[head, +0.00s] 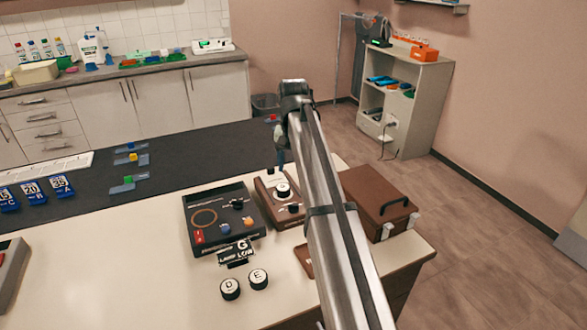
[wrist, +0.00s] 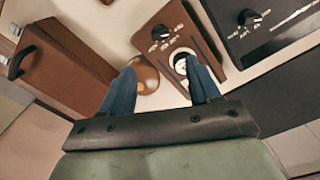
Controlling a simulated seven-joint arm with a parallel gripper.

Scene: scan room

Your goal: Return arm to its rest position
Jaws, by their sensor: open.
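My gripper (wrist: 160,90) is open in the wrist view, with two blue fingers spread apart and nothing visible between their tips. In the head view my arm reaches from the bottom edge up to the middle, and my gripper (head: 280,152) hangs partly hidden beside its far end. It is above a small brown device (head: 267,190) with a white round part and a black knob. That brown device (wrist: 190,42) lies just beyond the fingertips in the wrist view. I cannot tell the exact height above it.
A brown case (head: 372,192) with a black handle stands right of my arm. A black control panel (head: 240,205) is to the left, with two round black-and-white buttons (head: 244,285) in front. A rounded brown object (wrist: 146,75) shows near the left finger.

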